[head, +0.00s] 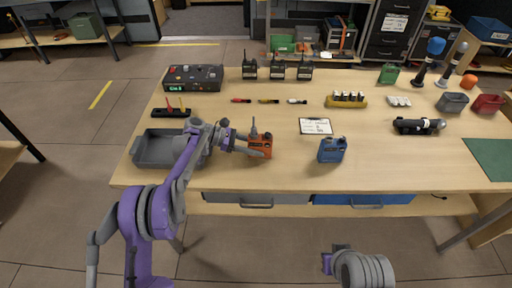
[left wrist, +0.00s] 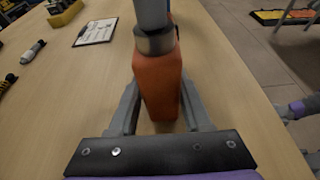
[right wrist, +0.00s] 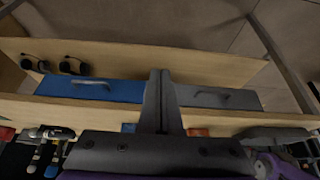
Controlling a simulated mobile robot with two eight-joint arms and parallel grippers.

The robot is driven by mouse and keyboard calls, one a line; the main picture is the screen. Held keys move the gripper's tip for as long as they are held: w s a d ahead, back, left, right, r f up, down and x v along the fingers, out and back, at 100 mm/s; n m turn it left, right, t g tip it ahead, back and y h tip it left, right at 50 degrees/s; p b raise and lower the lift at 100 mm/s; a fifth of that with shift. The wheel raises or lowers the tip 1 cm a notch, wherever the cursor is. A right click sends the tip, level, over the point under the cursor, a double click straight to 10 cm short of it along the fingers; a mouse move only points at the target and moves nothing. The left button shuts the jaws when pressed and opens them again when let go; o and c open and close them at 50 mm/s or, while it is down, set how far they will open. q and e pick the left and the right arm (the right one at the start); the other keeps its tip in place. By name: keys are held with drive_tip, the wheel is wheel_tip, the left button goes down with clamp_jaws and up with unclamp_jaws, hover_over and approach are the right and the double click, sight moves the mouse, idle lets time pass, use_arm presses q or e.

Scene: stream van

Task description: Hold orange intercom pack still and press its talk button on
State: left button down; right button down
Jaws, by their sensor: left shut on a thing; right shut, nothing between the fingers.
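The orange intercom pack (head: 261,146) stands upright near the front of the wooden table, with a short dark antenna on top. My left gripper (head: 247,146) is shut on it from the left. In the left wrist view the orange pack (left wrist: 157,75) sits between the two grey fingers, with a grey knob and antenna base close to the camera. I cannot make out the talk button. My right gripper (head: 328,262) is off the table's front edge at the lower right, and in the right wrist view its fingers (right wrist: 160,100) are closed together and empty.
A blue intercom pack (head: 332,150) stands to the right, behind it a clipboard (head: 315,126). A grey tray (head: 152,150) lies left, under my left arm. Several black radios line the back. Drawers (head: 362,199) sit below the tabletop.

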drive_tip(key=w+a+r+n+t+y, duration=0.2)
drive_tip(key=w+a+n+y, duration=0.15)
drive_tip(key=w+a, duration=0.7)
drive_tip(key=n+t+y, duration=0.1)
drive_tip(key=t+y, duration=0.2)
drive_tip(key=y, duration=0.1)
approach(261, 147)
drive_tip(key=shift+s+f+x, duration=0.1)
drive_tip(key=shift+s+x, duration=0.05)
drive_tip(key=shift+x, duration=0.9)
drive_tip(key=shift+s+f+x, duration=0.1)
drive_tip(key=shift+x, duration=1)
drive_tip(key=shift+w+a, duration=0.1)
drive_tip(key=shift+a, duration=0.05)
drive_tip(key=shift+w, duration=0.3)
drive_tip(key=shift+w, duration=0.15)
drive_tip(key=shift+s, duration=0.6)
